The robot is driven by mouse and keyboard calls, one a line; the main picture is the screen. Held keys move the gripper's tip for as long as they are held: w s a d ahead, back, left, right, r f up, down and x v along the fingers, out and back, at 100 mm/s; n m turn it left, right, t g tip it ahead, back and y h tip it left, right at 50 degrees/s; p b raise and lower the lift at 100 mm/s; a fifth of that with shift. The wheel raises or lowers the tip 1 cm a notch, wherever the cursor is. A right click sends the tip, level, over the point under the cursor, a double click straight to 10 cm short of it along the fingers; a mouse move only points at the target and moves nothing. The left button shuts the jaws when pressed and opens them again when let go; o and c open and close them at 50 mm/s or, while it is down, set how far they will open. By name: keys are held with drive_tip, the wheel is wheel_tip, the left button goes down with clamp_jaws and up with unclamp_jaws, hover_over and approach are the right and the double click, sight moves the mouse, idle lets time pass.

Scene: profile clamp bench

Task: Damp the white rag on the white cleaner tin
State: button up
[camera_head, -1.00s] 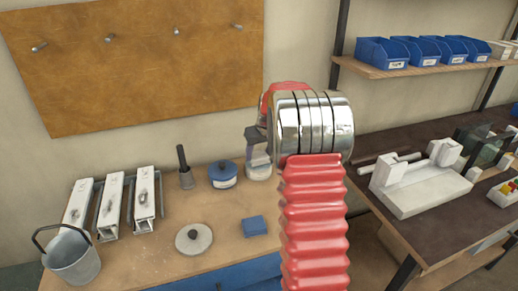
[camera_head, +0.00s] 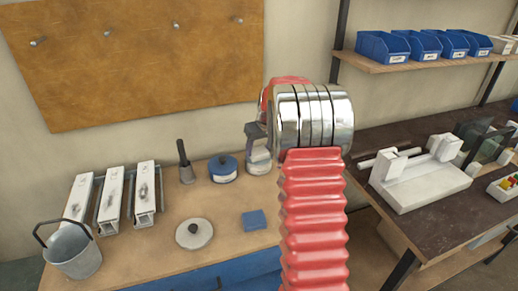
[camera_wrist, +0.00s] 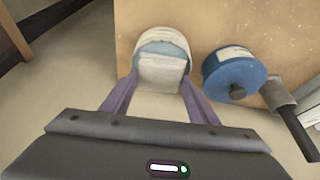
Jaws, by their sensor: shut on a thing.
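The white cleaner tin (camera_wrist: 164,36) stands on the bench top, with a pale blue top, in the wrist view. It also shows in the head view (camera_head: 259,168), just below my gripper and partly behind my arm. A folded white rag (camera_wrist: 160,73) is between my fingers. My gripper (camera_wrist: 160,80) is shut on the rag, which overlaps the tin's top in the wrist view. I cannot tell whether the rag touches the tin's top.
A blue-lidded tin (camera_wrist: 234,75) stands close beside the white tin, with a dark-handled tool (camera_head: 185,165) beyond it. A round grey lid (camera_head: 194,234), a blue block (camera_head: 254,220), clamped profiles (camera_head: 112,200) and a bucket (camera_head: 74,255) share the bench. The front middle is fairly clear.

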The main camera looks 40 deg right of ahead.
drive_tip(key=shift+f, duration=0.5)
idle(1.0)
drive_tip(key=shift+r, duration=3.55)
